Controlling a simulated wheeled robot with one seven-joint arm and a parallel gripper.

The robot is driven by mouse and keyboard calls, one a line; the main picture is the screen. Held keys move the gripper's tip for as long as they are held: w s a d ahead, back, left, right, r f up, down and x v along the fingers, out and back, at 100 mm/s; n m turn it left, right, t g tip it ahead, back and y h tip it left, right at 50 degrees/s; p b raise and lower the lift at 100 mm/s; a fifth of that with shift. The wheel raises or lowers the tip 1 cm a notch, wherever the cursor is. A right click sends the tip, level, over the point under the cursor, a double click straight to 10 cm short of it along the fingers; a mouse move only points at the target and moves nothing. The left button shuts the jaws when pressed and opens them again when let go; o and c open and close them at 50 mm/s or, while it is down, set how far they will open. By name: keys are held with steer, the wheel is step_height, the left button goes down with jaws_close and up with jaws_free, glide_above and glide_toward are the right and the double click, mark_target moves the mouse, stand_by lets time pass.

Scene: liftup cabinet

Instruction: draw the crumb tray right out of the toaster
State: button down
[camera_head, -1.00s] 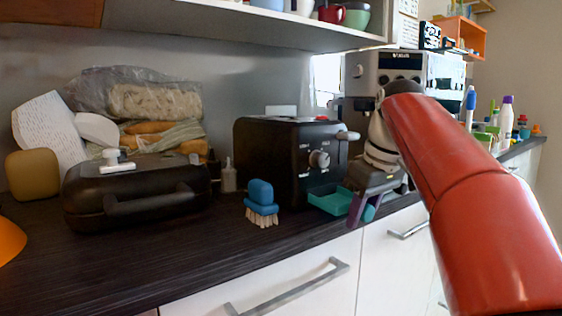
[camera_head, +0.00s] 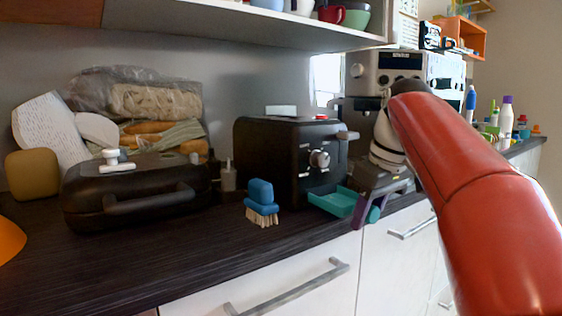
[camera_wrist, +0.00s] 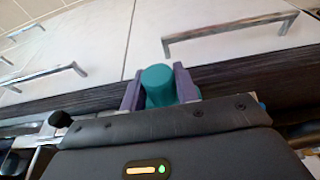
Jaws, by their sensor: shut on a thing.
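The black toaster (camera_head: 290,160) stands on the dark counter, its front with knobs facing right. The teal crumb tray (camera_head: 333,200) sticks out from the bottom of that front, over the counter's edge; whether its rear is still inside the toaster cannot be told. My gripper (camera_head: 367,214) is at the tray's outer end, with purple fingers shut on its teal handle. In the wrist view the rounded teal handle of the crumb tray (camera_wrist: 158,84) sits between the two fingers of my gripper (camera_wrist: 160,88).
A blue brush (camera_head: 261,202) stands on the counter just left of the tray. A black waffle-iron-like appliance (camera_head: 135,190) is farther left. A silver coffee machine (camera_head: 400,68) stands behind my arm. White drawers with bar handles (camera_head: 290,290) lie below the counter edge.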

steer(key=shift+s+d, duration=0.25)
steer(key=shift+s, duration=0.15)
steer(key=shift+s+d, duration=0.85)
steer(key=shift+s, duration=0.25)
steer(key=c, duration=1)
jaws_free()
steer(key=shift+o, duration=0.2)
steer(key=p+v, duration=0.2)
steer(key=v, duration=0.5)
steer(key=s+a+f+m+t, duration=0.1)
steer(key=s+f+m, duration=0.1)
steer(key=s+f, duration=0.3)
steer(key=s+a+f+m+t+h, duration=0.1)
steer(key=s+f, duration=0.5)
steer(key=f, duration=0.7)
steer(key=s+a+f+m+h, duration=0.1)
steer(key=s+f+m, duration=0.3)
steer(key=f, duration=0.5)
steer(key=s, duration=0.2)
steer(key=shift+s+a+f+t, duration=0.2)
steer(key=shift+s+f+t, duration=0.05)
steer(key=shift+f+t, duration=0.15)
